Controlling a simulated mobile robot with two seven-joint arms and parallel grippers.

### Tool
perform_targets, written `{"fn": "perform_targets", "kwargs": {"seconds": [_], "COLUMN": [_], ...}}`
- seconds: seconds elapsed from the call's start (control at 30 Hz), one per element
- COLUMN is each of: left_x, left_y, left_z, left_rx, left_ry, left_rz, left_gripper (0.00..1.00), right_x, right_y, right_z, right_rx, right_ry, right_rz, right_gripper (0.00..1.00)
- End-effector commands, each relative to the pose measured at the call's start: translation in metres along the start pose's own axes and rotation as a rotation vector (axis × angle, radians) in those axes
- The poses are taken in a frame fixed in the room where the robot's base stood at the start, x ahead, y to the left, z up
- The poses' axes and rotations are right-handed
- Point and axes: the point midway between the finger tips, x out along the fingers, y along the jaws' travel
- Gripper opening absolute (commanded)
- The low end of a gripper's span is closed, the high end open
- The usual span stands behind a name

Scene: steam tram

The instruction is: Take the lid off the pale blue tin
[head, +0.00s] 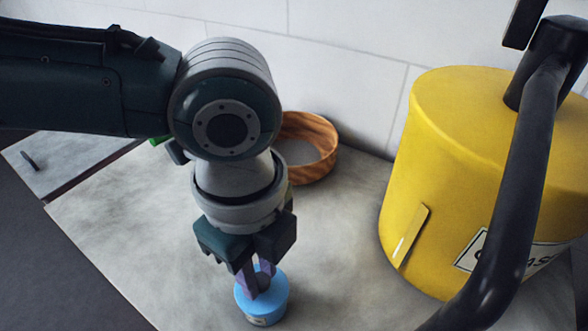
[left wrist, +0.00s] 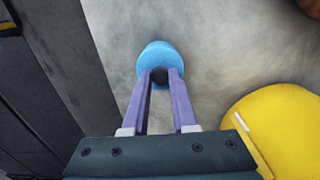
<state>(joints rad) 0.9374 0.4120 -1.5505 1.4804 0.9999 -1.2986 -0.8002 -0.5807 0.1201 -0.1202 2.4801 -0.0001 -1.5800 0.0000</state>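The pale blue tin (head: 262,308) stands upright on the grey worktop at the bottom of the head view. Its blue lid (head: 277,285) is on it, with a dark knob (head: 263,281) on top. The lid also shows from above in the left wrist view (left wrist: 158,52). My left gripper (head: 258,277) points down at the lid, one purple finger on each side of the knob. I see no clear gap between fingers and knob, so it looks shut on the knob. The fingers partly hide knob and lid. My right gripper is not in view.
A large yellow canister (head: 440,180) with a thick dark pipe (head: 520,190) stands to the right. A round wooden ring or bowl (head: 325,165) lies behind my arm near the tiled wall (head: 340,45). The grey worktop (head: 345,250) between tin and canister is clear.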

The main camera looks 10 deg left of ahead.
Motion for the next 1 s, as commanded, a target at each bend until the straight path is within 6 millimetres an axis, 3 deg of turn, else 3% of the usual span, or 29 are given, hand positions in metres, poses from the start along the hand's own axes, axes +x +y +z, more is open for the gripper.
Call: {"fn": "perform_targets", "kwargs": {"seconds": [0.2,0.73,1.0], "left_x": [0.000,-0.003,-0.034], "left_y": [0.000,0.000,-0.001], "left_z": [0.000,0.000,0.000], "left_rx": [0.000,0.000,0.000], "left_ry": [0.000,0.000,0.001], "left_rz": [0.000,-0.001,-0.003], "left_gripper": [0.00,0.00,0.00], "right_x": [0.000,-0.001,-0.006], "right_y": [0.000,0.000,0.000], "right_z": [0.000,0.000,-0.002], "right_rx": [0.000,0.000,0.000], "right_ry": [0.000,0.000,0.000], "right_rz": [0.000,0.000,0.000], "right_gripper": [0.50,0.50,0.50]}}
